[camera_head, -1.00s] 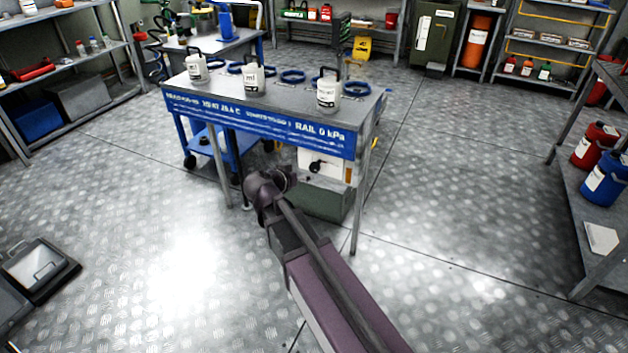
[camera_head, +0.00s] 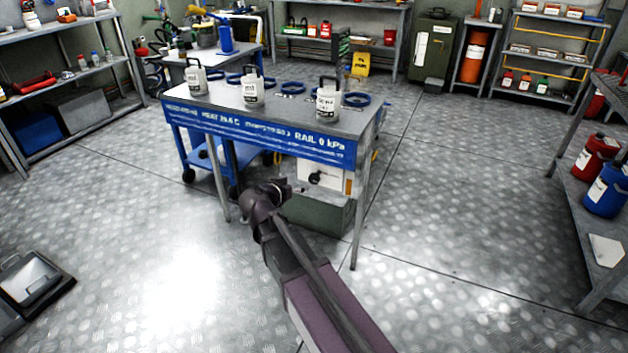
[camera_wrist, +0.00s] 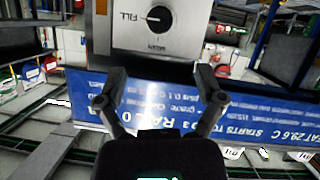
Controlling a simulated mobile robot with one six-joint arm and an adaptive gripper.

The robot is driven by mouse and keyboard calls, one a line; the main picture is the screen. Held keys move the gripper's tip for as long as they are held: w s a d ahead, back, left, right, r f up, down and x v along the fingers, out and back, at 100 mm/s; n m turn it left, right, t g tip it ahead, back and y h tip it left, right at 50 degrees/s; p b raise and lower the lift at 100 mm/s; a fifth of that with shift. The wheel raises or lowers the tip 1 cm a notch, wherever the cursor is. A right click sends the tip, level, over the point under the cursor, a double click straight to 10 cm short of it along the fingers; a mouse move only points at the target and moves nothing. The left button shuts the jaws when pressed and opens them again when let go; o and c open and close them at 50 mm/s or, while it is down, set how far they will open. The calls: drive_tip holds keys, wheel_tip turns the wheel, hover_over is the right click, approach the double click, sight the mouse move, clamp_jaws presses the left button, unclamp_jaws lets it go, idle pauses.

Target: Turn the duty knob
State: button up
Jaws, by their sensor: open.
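The duty knob looks to be the black round knob (camera_wrist: 158,19) on a pale panel (camera_wrist: 125,32) marked FILL in the wrist view. The knob has a white pointer line aimed towards the FILL label. The wrist view is upside down. In the head view the same dark knob (camera_head: 318,176) shows on the white box under the bench. My gripper (camera_wrist: 161,74) is open and empty, its fingers spread below the panel in the wrist picture, apart from the knob. In the head view my gripper (camera_head: 284,188) is just left of the box and partly hidden by my wrist.
The bench (camera_head: 215,112) has a blue front strip reading RAIL 0 kPa and holds several white jugs. A green case (camera_head: 318,213) sits below the white box. A blue cart (camera_head: 192,155) stands behind the left leg.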

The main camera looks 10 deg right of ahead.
sight(312, 179)
drive_tip(key=b+x, duration=0.4)
drive_tip(key=x, duration=0.8)
drive_tip(key=shift+w+d+f, duration=0.1)
drive_tip(key=shift+w+f, duration=0.05)
drive_tip(key=shift+w, duration=0.1)
drive_tip(key=c, duration=1.1)
